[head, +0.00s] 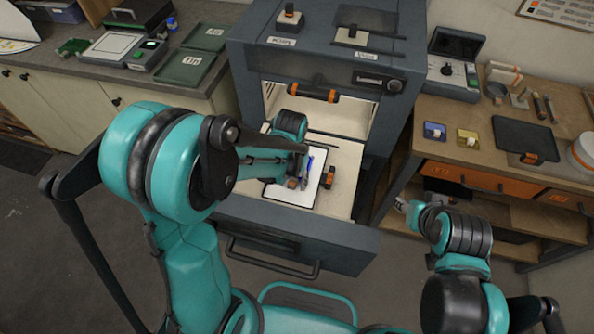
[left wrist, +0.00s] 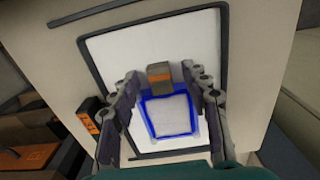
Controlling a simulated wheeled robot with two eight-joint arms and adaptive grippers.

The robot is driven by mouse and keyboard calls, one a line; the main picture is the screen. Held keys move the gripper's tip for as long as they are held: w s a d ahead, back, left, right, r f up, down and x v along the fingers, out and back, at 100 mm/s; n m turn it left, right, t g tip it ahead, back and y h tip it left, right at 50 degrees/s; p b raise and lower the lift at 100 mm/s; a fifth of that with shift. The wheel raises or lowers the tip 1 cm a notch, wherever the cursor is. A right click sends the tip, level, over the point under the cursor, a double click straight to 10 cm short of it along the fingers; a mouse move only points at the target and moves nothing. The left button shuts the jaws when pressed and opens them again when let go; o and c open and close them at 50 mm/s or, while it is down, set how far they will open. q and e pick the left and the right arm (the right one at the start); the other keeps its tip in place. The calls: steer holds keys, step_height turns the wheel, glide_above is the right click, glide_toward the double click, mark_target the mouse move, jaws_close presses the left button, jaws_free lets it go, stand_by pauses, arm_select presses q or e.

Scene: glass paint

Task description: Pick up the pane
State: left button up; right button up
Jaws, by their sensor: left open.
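The pane (head: 278,190) is a white sheet with a dark edge and a blue outline on it. It lies flat on the pulled-out tray of the grey kiln-like cabinet. In the left wrist view the pane (left wrist: 115,55) fills the middle, and a small brown-and-orange block (left wrist: 159,76) sits on it. My left gripper (left wrist: 170,100) is open over the pane, with one finger on each side of the blue outline and the block. I cannot tell whether the fingers touch the pane. My right arm is at the lower right in the head view; its jaws are too small to read (head: 404,204).
The grey cabinet (head: 315,60) stands open behind the tray (head: 342,160). An orange-and-black piece (head: 329,178) stands at the pane's right edge. A counter with green trays (head: 186,68) is at left. A wooden bench with small blocks (head: 434,131) is at right.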

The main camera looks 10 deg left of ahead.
arm_select(q)
jaws_close()
steer(key=shift+r, duration=0.1)
steer(key=shift+r+p, duration=0.3)
steer(key=shift+r, duration=0.3)
step_height(320, 180, up, 3)
steer(key=shift+p, duration=0.6)
steer(key=s+d+r+p, duration=0.3)
steer(key=d+r+p, duration=0.1)
steer(key=d+r, duration=0.5)
steer(key=shift+s+d+r+p, duration=0.3)
steer(key=shift+d+r+p, duration=0.1)
steer(key=shift+d, duration=0.65)
